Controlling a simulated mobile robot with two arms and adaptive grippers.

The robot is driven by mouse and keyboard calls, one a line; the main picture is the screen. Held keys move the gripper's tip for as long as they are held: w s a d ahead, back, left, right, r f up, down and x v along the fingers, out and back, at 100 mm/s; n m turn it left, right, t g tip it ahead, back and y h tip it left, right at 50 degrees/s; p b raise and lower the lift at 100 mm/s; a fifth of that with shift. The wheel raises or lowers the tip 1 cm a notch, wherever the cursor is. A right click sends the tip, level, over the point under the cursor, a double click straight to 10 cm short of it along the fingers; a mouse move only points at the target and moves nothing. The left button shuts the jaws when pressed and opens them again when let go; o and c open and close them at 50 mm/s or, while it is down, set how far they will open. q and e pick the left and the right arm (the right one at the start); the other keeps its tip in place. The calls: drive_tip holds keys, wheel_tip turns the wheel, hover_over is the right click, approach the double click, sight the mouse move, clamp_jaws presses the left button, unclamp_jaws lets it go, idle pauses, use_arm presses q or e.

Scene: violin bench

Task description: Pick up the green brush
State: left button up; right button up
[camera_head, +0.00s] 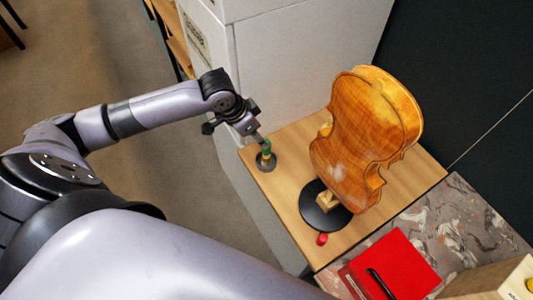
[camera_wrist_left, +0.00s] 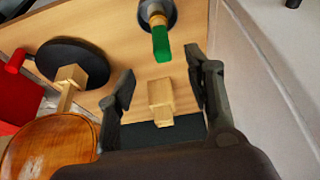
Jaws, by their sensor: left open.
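The green brush (camera_head: 265,148) stands in a small dark round holder (camera_head: 262,166) near the bench's left edge in the head view. In the left wrist view the brush shows a green end (camera_wrist_left: 161,44), a tan part and the dark round holder (camera_wrist_left: 170,16) beyond it. My left gripper (camera_head: 256,134) is just above the brush in the head view. In the left wrist view its fingers (camera_wrist_left: 162,68) are spread, with the brush's green end ahead of the gap. Whether they touch the brush is unclear. My right gripper is not in view.
A violin body (camera_head: 365,130) stands on a black round base (camera_head: 318,217) to the right. A red case (camera_head: 400,262) and a small red object (camera_head: 321,239) are nearer. A wooden block (camera_wrist_left: 161,96) shows between my fingers. A pale cabinet (camera_head: 295,60) stands behind.

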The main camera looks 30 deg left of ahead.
sight(270, 149)
use_arm(q)
drive_tip(key=x, duration=0.6)
drive_tip(key=shift+w+f+p, duration=0.2)
drive_tip(key=shift+f+p, duration=0.05)
drive_tip(key=shift+p, duration=0.15)
drive_tip(key=shift+w+d+f+p, duration=0.2)
drive_tip(key=shift+f+p, duration=0.1)
drive_tip(key=shift+f, duration=0.15)
drive_tip(key=x, duration=0.3)
drive_tip(key=shift+a+f+p, duration=0.1)
drive_tip(key=shift+f+p, duration=0.1)
drive_tip(key=shift+p, duration=0.2)
drive_tip(key=shift+w+f, duration=0.2)
drive_tip(key=shift+f, duration=0.25)
drive_tip(key=shift+c, duration=0.5)
clamp_jaws()
